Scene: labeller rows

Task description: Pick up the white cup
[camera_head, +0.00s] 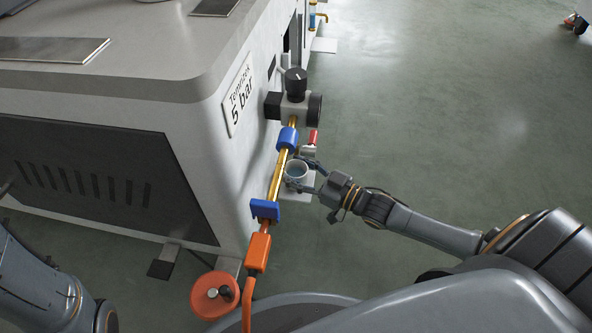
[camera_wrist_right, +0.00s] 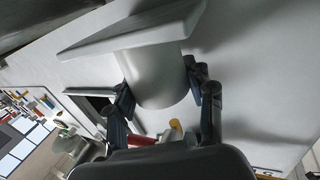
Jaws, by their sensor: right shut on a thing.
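The white cup (camera_head: 298,169) is beside the machine's side wall, next to the brass pipe, and its open top shows in the head view. My right gripper (camera_head: 296,173) has one finger on each side of the cup and is shut on it. In the right wrist view the cup (camera_wrist_right: 158,82) fills the space between the two dark fingers. A small white shelf (camera_head: 303,188) lies at the cup; it also shows in the right wrist view (camera_wrist_right: 125,36), where the cup's end meets it. I cannot tell whether the cup still rests on it. My left gripper is out of view.
A white machine (camera_head: 228,150) stands at the left with a sign (camera_head: 240,95). A brass pipe with blue fittings (camera_head: 265,210) and a valve with a black knob (camera_head: 295,82) run close beside the cup. A red-handled tap (camera_head: 312,138) is near.

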